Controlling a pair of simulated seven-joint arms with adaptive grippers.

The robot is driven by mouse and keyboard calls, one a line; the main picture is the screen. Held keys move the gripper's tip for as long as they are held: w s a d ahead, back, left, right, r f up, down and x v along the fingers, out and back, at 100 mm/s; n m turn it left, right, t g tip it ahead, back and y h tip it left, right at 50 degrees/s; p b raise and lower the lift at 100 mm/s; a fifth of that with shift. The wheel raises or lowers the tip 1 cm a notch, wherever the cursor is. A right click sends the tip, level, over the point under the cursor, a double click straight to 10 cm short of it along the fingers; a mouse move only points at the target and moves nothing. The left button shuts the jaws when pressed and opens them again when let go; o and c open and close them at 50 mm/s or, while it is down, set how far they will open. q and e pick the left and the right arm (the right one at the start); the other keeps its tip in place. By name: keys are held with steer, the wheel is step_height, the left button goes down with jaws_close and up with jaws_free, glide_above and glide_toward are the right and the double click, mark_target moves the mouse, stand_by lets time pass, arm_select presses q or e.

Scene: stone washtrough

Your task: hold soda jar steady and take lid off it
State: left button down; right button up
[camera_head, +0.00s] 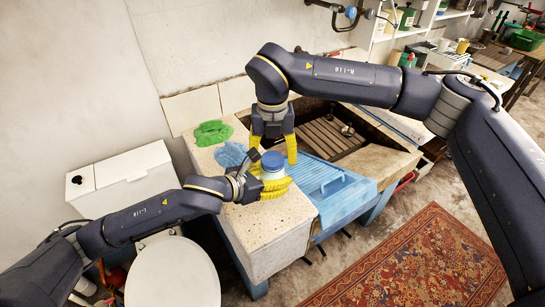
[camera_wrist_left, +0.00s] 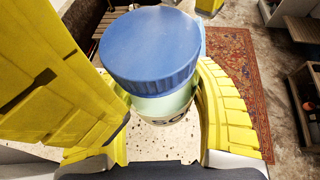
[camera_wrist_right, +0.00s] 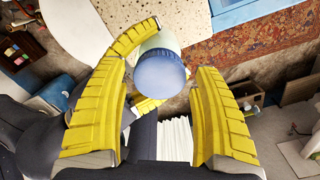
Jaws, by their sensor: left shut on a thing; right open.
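The soda jar (camera_head: 272,174) is pale with a blue lid (camera_head: 272,159) on top. It stands upright on the speckled stone ledge, and part of its lettering shows in the left wrist view (camera_wrist_left: 172,119). My left gripper (camera_head: 270,186) is shut around the jar's body below the lid, with a yellow finger on each side. My right gripper (camera_head: 273,151) is open above the jar, pointing down. In the right wrist view the lid (camera_wrist_right: 160,74) lies between its spread fingers, toward their tips, with no clear contact. The left fingers hide much of the jar's lower body.
A green cloth (camera_head: 212,132) and a blue cloth (camera_head: 231,154) lie on the ledge (camera_head: 277,217) beside the jar. A blue ribbed drainboard (camera_head: 340,194) is close on the right. Behind it is the trough basin with a slatted rack (camera_head: 325,136). The ledge's front is bare.

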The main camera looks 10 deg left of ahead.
step_height(320, 180, up, 4)
steer(key=shift+f, duration=0.2)
steer(key=shift+o, duration=0.5)
steer(key=shift+r, duration=0.2)
steer(key=shift+r+n, duration=0.6)
steer(key=shift+r, duration=0.9)
steer(key=shift+f, duration=3.8)
steer(key=c, duration=1.3)
steer(key=o, duration=1.2)
steer(key=shift+r, duration=0.1)
